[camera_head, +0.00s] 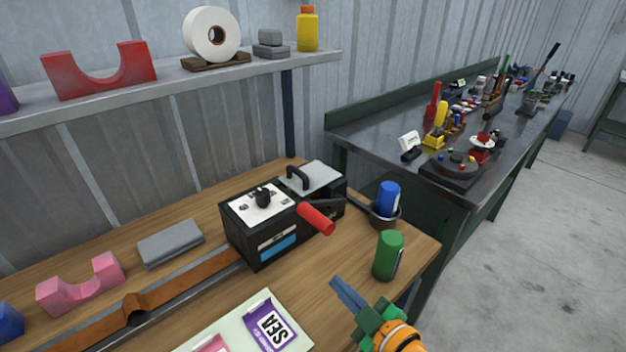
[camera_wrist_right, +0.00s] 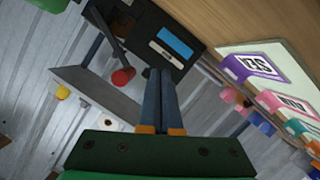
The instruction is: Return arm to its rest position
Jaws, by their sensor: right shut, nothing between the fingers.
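My right gripper (camera_head: 345,291) reaches in from the bottom right of the head view, above the front right part of the wooden table (camera_head: 340,262). Its two blue fingers are together with nothing between them. In the right wrist view the fingers (camera_wrist_right: 160,98) also lie side by side. The gripper is apart from the green can (camera_head: 388,255) and the black machine (camera_head: 268,228) with a red handle (camera_head: 316,219). My left gripper does not show in the head view.
A blue can (camera_head: 388,199) stands in a dark round holder at the table's right edge. A pink cradle (camera_head: 80,284) and grey block (camera_head: 170,244) are at left. Open floor (camera_head: 530,240) is at right.

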